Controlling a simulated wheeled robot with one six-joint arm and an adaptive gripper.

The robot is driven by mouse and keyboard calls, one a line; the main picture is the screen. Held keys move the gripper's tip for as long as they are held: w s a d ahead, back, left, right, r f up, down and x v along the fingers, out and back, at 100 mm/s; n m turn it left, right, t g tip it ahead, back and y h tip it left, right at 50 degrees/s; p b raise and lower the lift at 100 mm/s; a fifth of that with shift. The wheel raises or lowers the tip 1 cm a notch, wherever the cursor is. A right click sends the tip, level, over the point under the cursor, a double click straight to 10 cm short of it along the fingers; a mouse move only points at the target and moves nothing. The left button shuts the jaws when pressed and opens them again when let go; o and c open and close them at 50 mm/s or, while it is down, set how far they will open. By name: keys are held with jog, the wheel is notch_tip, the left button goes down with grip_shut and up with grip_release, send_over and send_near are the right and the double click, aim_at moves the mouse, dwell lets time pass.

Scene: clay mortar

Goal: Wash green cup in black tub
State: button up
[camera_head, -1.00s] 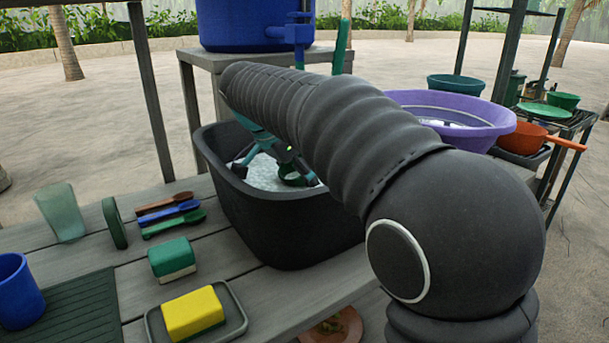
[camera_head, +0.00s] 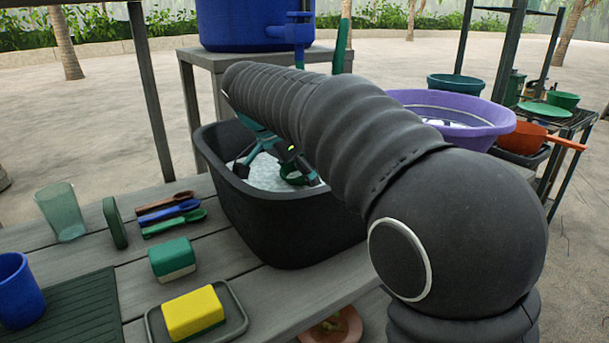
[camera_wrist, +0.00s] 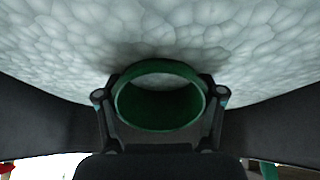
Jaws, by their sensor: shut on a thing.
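The black tub (camera_head: 285,231) stands on the grey plank table, with pale foamy water (camera_head: 268,172) inside. The green cup (camera_wrist: 160,98) is in the wrist view, its round opening facing the camera, with the foam just beyond it. My gripper (camera_wrist: 160,97) is shut on the green cup, one finger on each side of it. In the head view my gripper (camera_head: 268,168) is down inside the tub, and a bit of the green cup (camera_head: 297,178) shows at the foam. My arm hides the tub's right part, and the cup's lower part is hidden.
A blue barrel with a tap (camera_head: 245,25) stands behind the tub. A purple basin (camera_head: 460,125) is at right. A clear green glass (camera_head: 61,212), several spoons (camera_head: 172,208), a green-and-white sponge (camera_head: 172,259), a yellow sponge (camera_head: 193,312) and a blue mug (camera_head: 18,290) lie left and in front.

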jog(key=shift+s+a, duration=0.2)
jog(key=shift+a, duration=0.5)
jog(key=shift+w+d, duration=0.15)
jog(key=shift+d, duration=0.45)
jog(key=shift+r, duration=0.1)
notch_tip(320, 180, up, 3)
jog(key=p, duration=0.2)
jog(key=shift+p, duration=0.3)
notch_tip(320, 180, up, 16)
jog(key=shift+r+p, duration=0.25)
jog(key=shift+p, duration=0.15)
